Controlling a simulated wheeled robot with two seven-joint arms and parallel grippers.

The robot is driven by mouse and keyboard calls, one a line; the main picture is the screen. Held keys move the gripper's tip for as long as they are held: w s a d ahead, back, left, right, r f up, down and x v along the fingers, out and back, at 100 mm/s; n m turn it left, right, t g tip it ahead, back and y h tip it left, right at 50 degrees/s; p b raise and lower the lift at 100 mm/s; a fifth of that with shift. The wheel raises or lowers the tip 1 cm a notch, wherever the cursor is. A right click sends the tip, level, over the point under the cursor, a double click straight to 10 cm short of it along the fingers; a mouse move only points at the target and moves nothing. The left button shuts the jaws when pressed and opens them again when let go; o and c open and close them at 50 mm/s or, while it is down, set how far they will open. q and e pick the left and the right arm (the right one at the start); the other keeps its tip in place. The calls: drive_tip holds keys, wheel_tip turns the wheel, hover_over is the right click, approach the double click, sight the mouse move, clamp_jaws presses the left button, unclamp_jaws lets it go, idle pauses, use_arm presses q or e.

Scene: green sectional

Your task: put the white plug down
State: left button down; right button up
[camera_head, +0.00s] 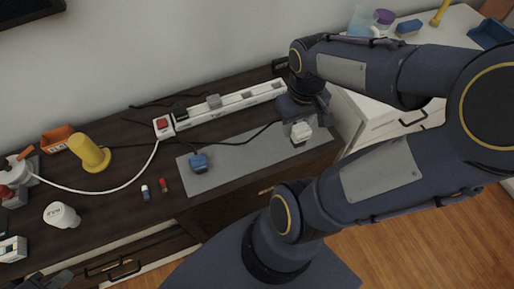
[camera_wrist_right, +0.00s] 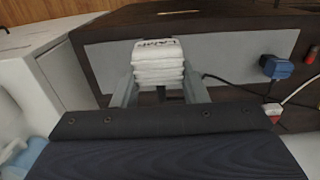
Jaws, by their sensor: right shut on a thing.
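The white plug (camera_head: 301,132) is held by my right gripper (camera_head: 299,122) over the right end of the grey mat (camera_head: 240,158). In the right wrist view the white plug (camera_wrist_right: 158,62) is a ribbed block with dark lettering on top, between the two fingers of the right gripper (camera_wrist_right: 161,88). The grey mat also shows behind it (camera_wrist_right: 235,47). Whether the plug touches the mat is hard to tell. A dark part of my left gripper (camera_head: 50,280) shows at the bottom left edge; its fingers are not clear.
A blue plug (camera_head: 199,162) lies on the mat's left part. A white power strip (camera_head: 240,99) with a red switch lies behind the mat. A yellow lamp (camera_head: 90,153), white cup-like object (camera_head: 61,215) and orange box (camera_head: 57,139) stand left. Black and white cables cross the dark top.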

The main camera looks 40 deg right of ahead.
drive_tip(key=shift+s+d+f, duration=0.1)
drive_tip(key=shift+s, duration=0.1)
drive_tip(key=w+d+f, duration=0.2)
drive_tip(key=d+f, duration=0.1)
drive_tip(key=w+d+f, duration=0.2)
drive_tip(key=d+f, duration=0.1)
drive_tip(key=d, duration=0.1)
drive_tip(key=w+d+f, duration=0.2)
drive_tip(key=d+f, duration=0.1)
drive_tip(key=d, duration=0.1)
drive_tip(key=shift+w+d+f, duration=0.2)
drive_tip(key=shift+w, duration=0.2)
drive_tip(key=shift+w+d+f, duration=0.1)
drive_tip(key=shift+d+f, duration=0.05)
drive_tip(key=shift+f, duration=1.6)
drive_tip(key=shift+f, duration=0.25)
drive_tip(key=o, duration=1)
drive_tip(key=shift+r, duration=0.1)
drive_tip(key=shift+c, duration=0.2)
drive_tip(key=shift+r, duration=0.1)
